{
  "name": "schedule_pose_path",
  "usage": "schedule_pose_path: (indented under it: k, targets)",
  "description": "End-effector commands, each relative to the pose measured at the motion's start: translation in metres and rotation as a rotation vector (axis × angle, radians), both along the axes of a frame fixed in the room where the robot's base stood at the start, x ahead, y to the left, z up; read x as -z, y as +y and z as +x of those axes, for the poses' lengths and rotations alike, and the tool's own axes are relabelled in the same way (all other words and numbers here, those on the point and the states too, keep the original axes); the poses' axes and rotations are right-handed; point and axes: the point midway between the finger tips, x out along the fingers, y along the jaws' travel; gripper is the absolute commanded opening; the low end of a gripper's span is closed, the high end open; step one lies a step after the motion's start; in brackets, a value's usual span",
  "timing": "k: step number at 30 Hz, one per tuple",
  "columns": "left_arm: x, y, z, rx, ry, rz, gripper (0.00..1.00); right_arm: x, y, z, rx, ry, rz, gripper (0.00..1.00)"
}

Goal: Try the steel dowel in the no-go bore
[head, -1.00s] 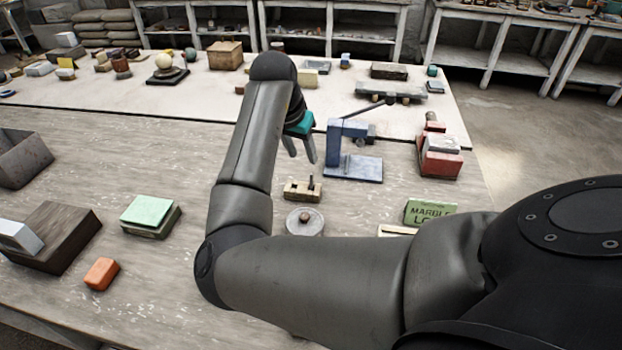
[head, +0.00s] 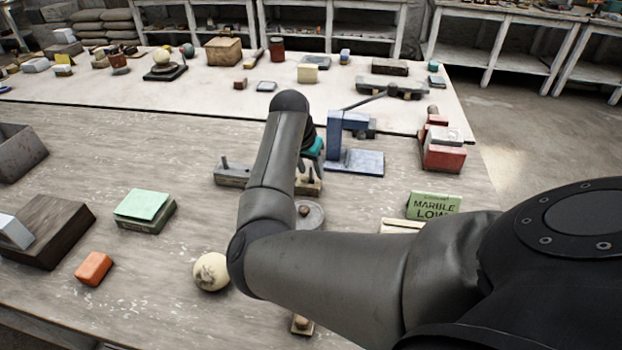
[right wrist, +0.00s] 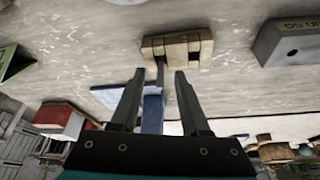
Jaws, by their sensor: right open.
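The steel dowel (right wrist: 160,68) stands upright at the small wooden block (right wrist: 177,45); this block also shows in the head view (head: 309,186), partly behind my arm. My right gripper (right wrist: 160,74) is open, with the dowel in the gap between its fingertips, apparently touching neither. In the head view, the gripper (head: 309,168) is low over the block. A grey gauge block (head: 232,174) with a short dark upright post lies just left of it. It also shows at the right of the wrist view (right wrist: 292,38) with partly cut-off, upside-down lettering. My left gripper is out of view.
A blue stand (head: 355,160) is close behind my gripper. A round grey disc (head: 310,215) lies in front of the wooden block. A pale ball (head: 210,271) sits beside my elbow.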

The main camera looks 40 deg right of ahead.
Motion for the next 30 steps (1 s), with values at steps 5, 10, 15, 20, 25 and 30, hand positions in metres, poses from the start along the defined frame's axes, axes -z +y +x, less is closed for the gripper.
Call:
schedule_pose_path:
  k: [5, 10, 15, 20, 25, 30]
  targets:
    - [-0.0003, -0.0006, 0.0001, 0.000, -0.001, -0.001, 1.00, -0.0006, 0.0001, -0.0001, 0.000, 0.000, 0.000, 0.37]
    - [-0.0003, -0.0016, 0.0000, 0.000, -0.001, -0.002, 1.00, -0.0006, 0.0003, 0.0000, -0.001, 0.000, 0.000, 0.18]
    - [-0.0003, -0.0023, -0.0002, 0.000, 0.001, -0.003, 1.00, -0.0007, 0.0004, 0.0000, -0.001, 0.000, 0.000, 0.00]
    - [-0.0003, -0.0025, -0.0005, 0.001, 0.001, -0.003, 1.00, -0.0007, 0.0004, 0.0000, -0.001, 0.000, 0.000, 0.00]
    - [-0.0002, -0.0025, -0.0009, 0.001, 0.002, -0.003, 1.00, -0.0007, 0.0004, 0.0000, -0.001, 0.000, 0.000, 0.00]
    - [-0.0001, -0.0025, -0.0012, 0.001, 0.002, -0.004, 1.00, -0.0008, 0.0004, 0.0000, -0.001, 0.000, 0.000, 0.00]
